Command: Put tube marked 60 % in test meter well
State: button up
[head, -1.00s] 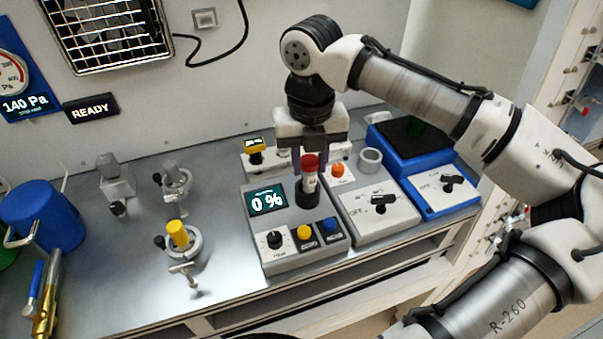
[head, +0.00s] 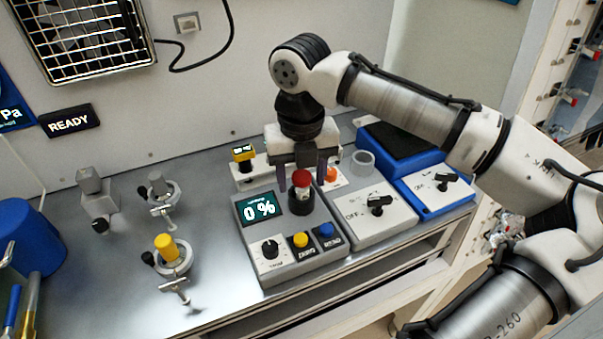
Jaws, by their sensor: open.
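A red-capped tube (head: 301,178) stands upright in the black well (head: 300,207) of the grey test meter (head: 301,270). Its cap and a short length of its pale body show above the rim. Any 60 % mark is too small to read. The meter's display (head: 259,209) reads 0 %. My gripper (head: 302,181) is open above the well, with one finger on each side of the tube cap and gaps between. The tube's lower part is hidden inside the well.
A grey box with a black knob (head: 377,206) and a blue device (head: 432,192) stand to the right of the meter. A yellow-capped holder (head: 168,248) and grey clamps stand to the left. The bench between them and the meter is clear.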

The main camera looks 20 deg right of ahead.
notch_tip(320, 180, up, 12)
jog(key=b, duration=0.1)
jog(key=shift+r, duration=0.2)
jog(key=shift+d, duration=0.1)
dwell(0.4)
